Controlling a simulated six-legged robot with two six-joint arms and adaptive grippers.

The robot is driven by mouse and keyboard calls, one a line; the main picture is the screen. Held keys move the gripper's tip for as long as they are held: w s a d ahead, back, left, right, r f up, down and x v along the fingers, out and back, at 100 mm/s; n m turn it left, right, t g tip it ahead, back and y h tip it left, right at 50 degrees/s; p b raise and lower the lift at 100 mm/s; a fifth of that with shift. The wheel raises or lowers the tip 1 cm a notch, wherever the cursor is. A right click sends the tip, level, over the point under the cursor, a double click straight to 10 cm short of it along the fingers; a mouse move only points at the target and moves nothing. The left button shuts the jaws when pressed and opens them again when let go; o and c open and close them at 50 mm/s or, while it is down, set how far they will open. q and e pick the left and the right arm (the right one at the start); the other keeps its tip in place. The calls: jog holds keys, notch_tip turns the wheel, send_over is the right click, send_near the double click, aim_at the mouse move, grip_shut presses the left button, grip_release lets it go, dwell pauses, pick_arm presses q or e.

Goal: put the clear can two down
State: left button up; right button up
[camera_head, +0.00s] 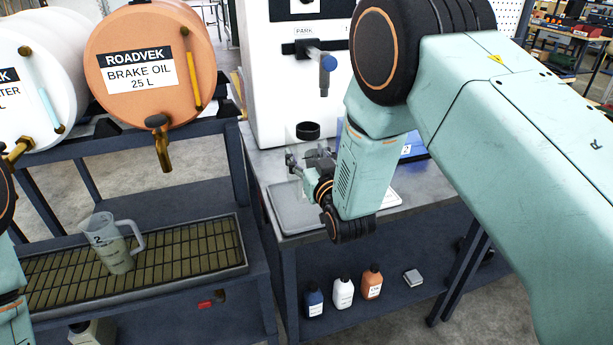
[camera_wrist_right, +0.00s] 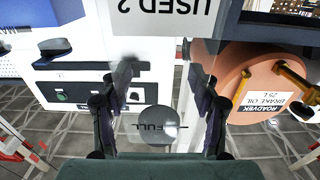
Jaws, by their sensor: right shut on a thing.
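My right gripper (camera_head: 308,160) is over the grey tray on the right bench, below the white machine's front. In the right wrist view its two fingers (camera_wrist_right: 160,108) stand apart on either side of a clear can (camera_wrist_right: 158,126), and they are shut on it. The word FULL reads on it. In the head view the can is mostly hidden by the gripper, and whether it touches the tray cannot be told. A clear jug marked 2 (camera_head: 112,246) stands on the grate at the left. My left gripper is not in view.
The grey tray (camera_head: 283,214) lies on the bench. Orange (camera_head: 150,45) and white (camera_head: 40,95) drums with taps are at the left above the grate (camera_head: 190,262). Small bottles (camera_head: 343,293) stand on the lower shelf. A USED 2 panel (camera_wrist_right: 170,22) crosses the wrist view's top.

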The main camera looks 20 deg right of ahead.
jog(key=shift+w+a+f, duration=0.15)
jog(key=shift+w+f, duration=0.05)
jog(key=shift+f, duration=0.2)
jog(key=f, duration=0.3)
jog(key=shift+w+f, duration=0.2)
jog(key=shift+f, duration=0.1)
jog(key=shift+s+f, duration=0.15)
jog(key=shift+f, duration=0.05)
jog(key=shift+s+d, duration=0.1)
jog(key=shift+d, duration=0.1)
jog(key=shift+a+r, duration=0.1)
jog(key=shift+a, duration=0.2)
jog(key=o, duration=1.3)
jog(key=shift+w+f, duration=0.2)
jog(key=shift+f, duration=0.1)
jog(key=shift+c, duration=0.2)
jog(key=o, duration=0.3)
jog(key=shift+d, duration=0.2)
jog(key=shift+o, duration=0.6)
jog(key=shift+s+r, duration=0.15)
jog(key=shift+a, duration=0.15)
